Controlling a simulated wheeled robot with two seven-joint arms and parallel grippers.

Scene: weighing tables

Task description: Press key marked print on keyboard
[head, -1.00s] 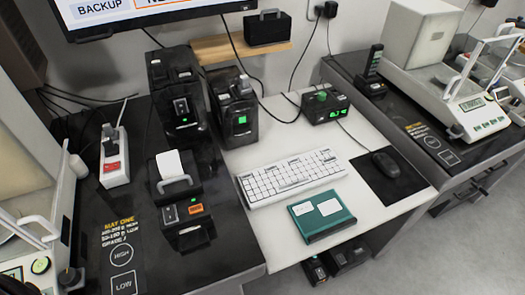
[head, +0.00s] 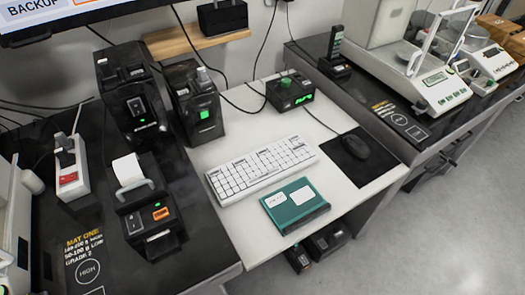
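A white keyboard (head: 262,168) lies on the white desk (head: 235,145) in the middle of the head view, tilted slightly up to the right. Its keys are white with small dark marks, too small for me to read, so I cannot tell which key is marked print. Neither my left gripper nor my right gripper is in view. Nothing covers the keyboard.
A teal box (head: 293,206) lies in front of the keyboard. A mouse (head: 355,147) on a black mat is to its right. A label printer (head: 147,207) stands at left. A black device with a green knob (head: 290,90) stands behind. Balances (head: 440,90) are at right.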

